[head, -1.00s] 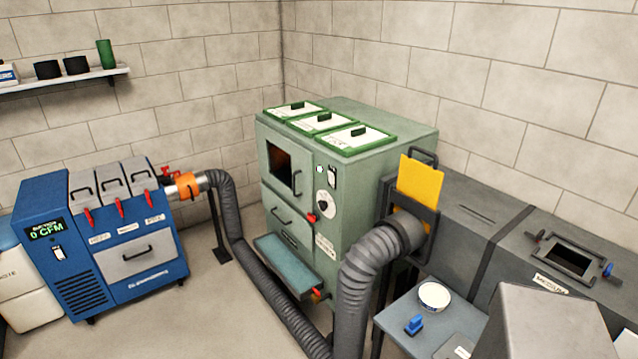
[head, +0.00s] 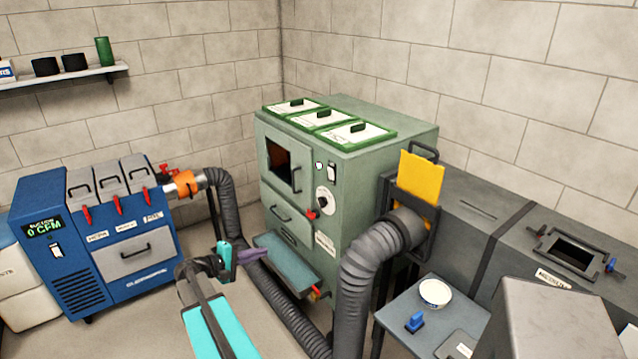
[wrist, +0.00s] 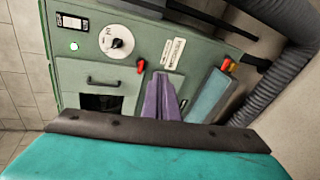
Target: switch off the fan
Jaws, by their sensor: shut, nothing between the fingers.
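The blue suction unit (head: 95,250) at the left of the head view has a display (head: 44,226) reading 0 CFM and a small white-framed switch (head: 57,250) below it. In the wrist view the light (wrist: 74,46) glows green beside the rocker switch (wrist: 72,22). No label clearly names a fan. My gripper (head: 264,254), with purple fingers, is shut and empty, in front of the cabinet's lower tray. In the wrist view its fingertips (wrist: 162,76) point toward the cabinet front.
A ribbed grey hose (head: 375,255) arches up at the cabinet's right, and another runs along the floor behind my gripper. A grey side table (head: 425,300) holds a white bowl (head: 435,292) and a blue clip-like item (head: 414,321). Open floor lies left of my arm.

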